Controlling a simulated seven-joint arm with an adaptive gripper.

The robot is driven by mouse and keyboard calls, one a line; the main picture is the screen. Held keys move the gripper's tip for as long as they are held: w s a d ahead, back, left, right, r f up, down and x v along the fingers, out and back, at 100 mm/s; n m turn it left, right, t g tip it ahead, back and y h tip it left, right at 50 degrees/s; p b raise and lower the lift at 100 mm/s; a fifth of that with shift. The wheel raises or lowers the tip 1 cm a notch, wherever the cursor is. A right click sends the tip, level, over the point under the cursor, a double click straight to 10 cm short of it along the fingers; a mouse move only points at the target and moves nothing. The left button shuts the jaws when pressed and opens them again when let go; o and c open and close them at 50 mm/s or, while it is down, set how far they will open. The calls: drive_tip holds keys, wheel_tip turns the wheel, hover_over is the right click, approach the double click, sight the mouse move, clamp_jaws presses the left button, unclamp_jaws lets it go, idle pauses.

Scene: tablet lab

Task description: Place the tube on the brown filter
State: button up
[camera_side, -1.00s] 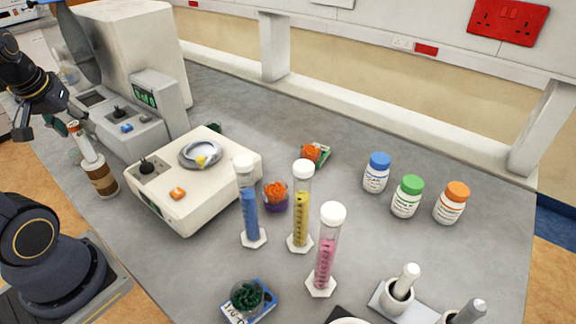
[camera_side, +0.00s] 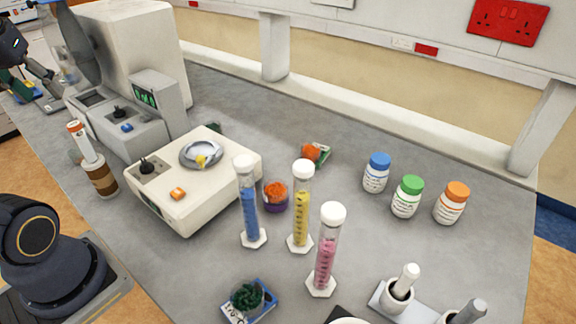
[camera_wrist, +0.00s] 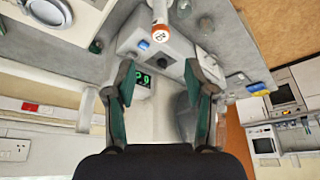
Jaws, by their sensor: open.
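The tube (camera_side: 84,143) is slim and white with an orange-marked top. It stands on the brown filter (camera_side: 102,179), a short cylinder with a brown band, left of the white balance. The two look roughly in line; the exact fit between them is too small to tell. My gripper (camera_side: 38,88) is at the far left edge, behind and apart from the tube, and partly cut off. In the wrist view my gripper (camera_wrist: 161,82) has its green-padded fingers spread and nothing between them. The orange-marked tube end (camera_wrist: 160,32) shows beyond the fingertips.
The white balance (camera_side: 205,190) and a grey-white instrument (camera_side: 160,100) stand close to the filter. Blue, yellow and pink capped cylinders (camera_side: 301,205) stand mid-bench. Capped bottles (camera_side: 407,197) are at the right. The bench between cylinders and bottles is mostly clear.

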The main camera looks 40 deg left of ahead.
drive_tip(key=w+d+f+m+h, duration=0.1)
drive_tip(key=w+d+m, duration=0.1)
drive_tip(key=d, duration=0.5)
drive_tip(key=w+d+f+m+t+h, duration=0.1)
drive_tip(key=w+d+f+m, duration=0.1)
drive_tip(key=d+m, duration=0.2)
drive_tip(key=w+d+f+m+t+h, duration=0.1)
drive_tip(key=w+d+f+m, duration=0.1)
drive_tip(key=d, duration=0.9)
drive_tip(key=shift+w+m, duration=0.3)
drive_tip(key=shift+m, duration=0.2)
drive_tip(key=shift+a, duration=0.1)
